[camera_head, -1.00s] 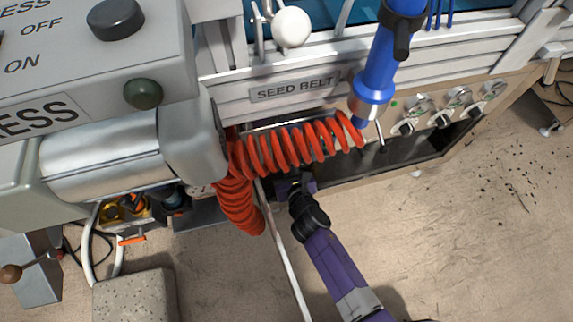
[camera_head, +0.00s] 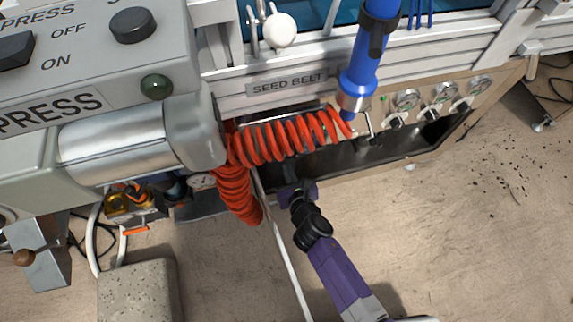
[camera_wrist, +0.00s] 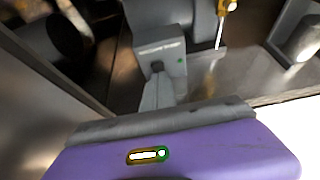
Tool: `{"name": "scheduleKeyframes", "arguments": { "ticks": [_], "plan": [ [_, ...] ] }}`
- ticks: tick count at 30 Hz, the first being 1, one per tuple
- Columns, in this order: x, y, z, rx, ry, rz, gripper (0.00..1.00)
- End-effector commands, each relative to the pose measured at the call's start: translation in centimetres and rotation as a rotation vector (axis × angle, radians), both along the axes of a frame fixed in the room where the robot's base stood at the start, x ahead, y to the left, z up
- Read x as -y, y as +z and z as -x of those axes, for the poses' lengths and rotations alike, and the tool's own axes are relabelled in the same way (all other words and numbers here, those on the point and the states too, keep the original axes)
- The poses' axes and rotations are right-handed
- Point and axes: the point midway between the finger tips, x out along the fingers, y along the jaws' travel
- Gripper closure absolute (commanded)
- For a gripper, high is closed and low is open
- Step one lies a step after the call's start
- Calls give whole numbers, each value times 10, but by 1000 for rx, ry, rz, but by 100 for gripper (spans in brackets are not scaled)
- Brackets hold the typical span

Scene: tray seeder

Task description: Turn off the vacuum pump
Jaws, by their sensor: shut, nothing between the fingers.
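In the wrist view a grey box (camera_wrist: 163,48) with a small label and a green light on its front face stands straight ahead. The label is too blurred to read surely; the box appears to be the pump's switch housing. My gripper (camera_wrist: 157,80) is shut and empty, its grey fingers pointing at the lower front of the box. I cannot tell whether they touch it. A dark round body beside the box may be the pump. In the head view my purple gripper (camera_head: 297,192) reaches under the machine's edge below the red coiled hose (camera_head: 285,140); its fingertips are hidden.
In the head view a blue tube (camera_head: 366,60) hangs down beside the hose. A pale rod (camera_head: 285,255) runs close left of my arm. Gauges (camera_head: 445,92) line the panel at right. The wrist view shows a yellow-topped metal stem (camera_wrist: 220,28).

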Motion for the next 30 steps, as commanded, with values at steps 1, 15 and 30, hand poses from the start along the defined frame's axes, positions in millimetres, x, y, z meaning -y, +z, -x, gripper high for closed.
{"name": "scheduleKeyframes", "arguments": {
  "ticks": [1, 15, 30],
  "plan": [
    [2, 9, 7, -2, 0, 1, 100],
    [12, 48, 58, -2, 0, 1, 100],
    [12, 49, 61, -1, 0, 0, 100]
  ]
}}
